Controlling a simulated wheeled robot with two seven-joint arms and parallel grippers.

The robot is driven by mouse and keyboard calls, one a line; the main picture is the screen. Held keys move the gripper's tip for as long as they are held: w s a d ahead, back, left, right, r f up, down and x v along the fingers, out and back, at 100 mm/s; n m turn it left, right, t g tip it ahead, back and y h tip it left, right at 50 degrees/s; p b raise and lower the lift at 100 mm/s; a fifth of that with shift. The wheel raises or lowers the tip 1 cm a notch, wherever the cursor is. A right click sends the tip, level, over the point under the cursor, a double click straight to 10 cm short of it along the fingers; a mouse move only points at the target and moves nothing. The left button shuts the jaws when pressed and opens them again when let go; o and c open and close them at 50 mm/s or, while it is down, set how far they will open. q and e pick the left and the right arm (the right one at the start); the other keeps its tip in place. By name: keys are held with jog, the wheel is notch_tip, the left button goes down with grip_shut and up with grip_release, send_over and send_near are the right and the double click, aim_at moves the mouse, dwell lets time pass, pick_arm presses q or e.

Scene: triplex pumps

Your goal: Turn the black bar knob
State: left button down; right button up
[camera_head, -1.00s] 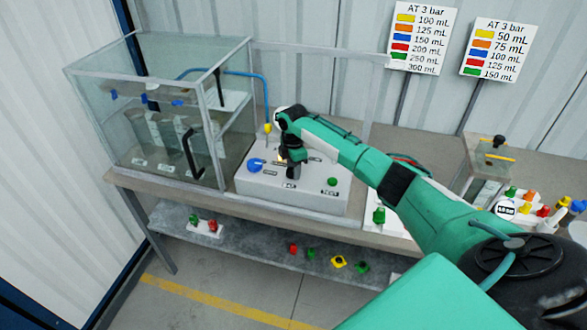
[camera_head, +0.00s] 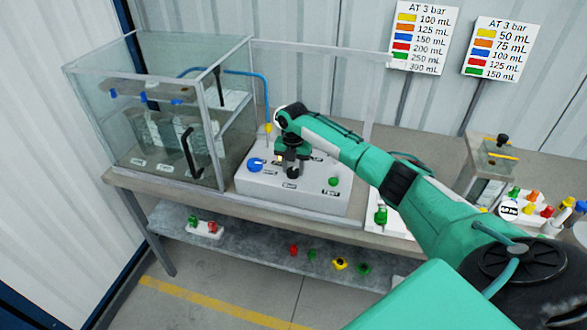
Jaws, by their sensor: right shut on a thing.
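The white control box (camera_head: 318,200) stands on the bench right of the glass tank. My right gripper (camera_head: 293,172) points down onto the middle of its top and is shut on the black bar knob, which is mostly hidden by the gripper. A blue knob (camera_head: 256,164) is to the left of the gripper on the box. A green button (camera_head: 334,181) is to the right. My left gripper is not in view.
The glass tank (camera_head: 165,115) with its black handle (camera_head: 189,150) stands close on the left. A blue hose (camera_head: 266,95) runs from it to a yellow fitting (camera_head: 267,128) behind the box. Several coloured nozzles (camera_head: 544,211) stand far right. A lower shelf (camera_head: 265,245) holds small parts.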

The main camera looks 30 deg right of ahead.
aim_at(293, 170)
jog(key=shift+w+r+n, duration=0.1)
jog(key=shift+n, duration=0.9)
jog(key=o, duration=1)
notch_tip(293, 170, up, 14)
jog(key=b, duration=0.4)
